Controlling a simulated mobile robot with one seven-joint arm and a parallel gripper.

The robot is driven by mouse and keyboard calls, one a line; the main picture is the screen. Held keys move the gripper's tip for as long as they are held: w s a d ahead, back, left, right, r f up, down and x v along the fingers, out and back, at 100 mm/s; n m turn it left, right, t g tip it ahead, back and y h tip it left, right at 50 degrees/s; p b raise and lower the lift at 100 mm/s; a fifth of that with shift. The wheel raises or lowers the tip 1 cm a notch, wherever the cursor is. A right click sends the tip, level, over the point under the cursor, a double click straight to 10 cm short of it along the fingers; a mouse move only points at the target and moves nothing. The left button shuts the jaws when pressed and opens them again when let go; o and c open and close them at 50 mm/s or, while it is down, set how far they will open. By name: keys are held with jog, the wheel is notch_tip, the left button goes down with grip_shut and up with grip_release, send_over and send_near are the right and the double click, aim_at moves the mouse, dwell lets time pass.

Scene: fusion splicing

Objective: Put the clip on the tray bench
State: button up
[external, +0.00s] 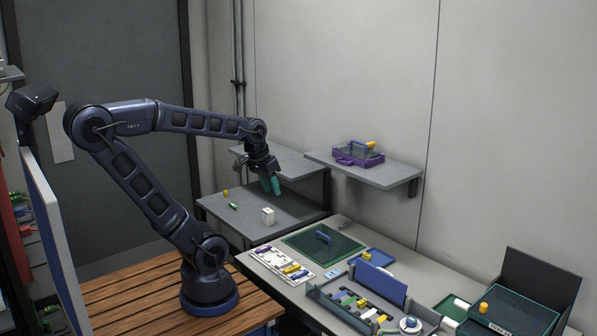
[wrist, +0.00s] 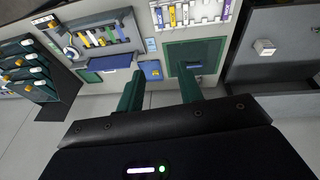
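No piece is plainly identifiable as the clip; a small green piece (external: 233,206) and a small yellow piece (external: 225,192) lie on the grey bench (external: 295,205) at the left. I cannot tell whether either is the clip, or which surface is the tray bench. My gripper (external: 271,185) hangs above the grey bench, below the wall shelf's level. In the wrist view, its two green fingers (wrist: 160,92) stand apart with nothing visible between them.
A white block (external: 268,215) stands on the grey bench. The worktable holds a green mat (external: 345,250) with a blue handle, a white rack (external: 272,262) and a grey divided tray (external: 320,297). A wall shelf (external: 392,177) carries a purple tray (external: 345,160).

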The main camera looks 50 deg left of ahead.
jog(key=w+d+f+n+g+h, duration=0.3)
jog(key=w+d+f+n+h, duration=0.1)
jog(key=d+f, duration=0.35)
jog(key=w+d+f+n+g+h, duration=0.35)
jog(key=w+d+f, duration=0.2)
jog(key=f, duration=0.35)
jog(key=n+t+h, duration=0.4)
jog(key=n+h, duration=0.1)
jog(key=n, duration=0.5)
send_near(348, 295)
jog(key=shift+s+r+g, duration=0.15)
jog(key=shift+s+r, duration=0.1)
jog(key=shift+r, duration=0.3)
jog(key=shift+s+r+g, duration=0.1)
jog(key=shift+s+r, duration=0.1)
jog(key=shift+r, duration=0.3)
jog(key=shift+d+f, duration=0.2)
jog(key=x, duration=1)
jog(key=shift+w+d, duration=0.1)
jog(key=shift+d, duration=0.15)
jog(key=shift+c, duration=0.3)
jog(key=c, duration=0.6)
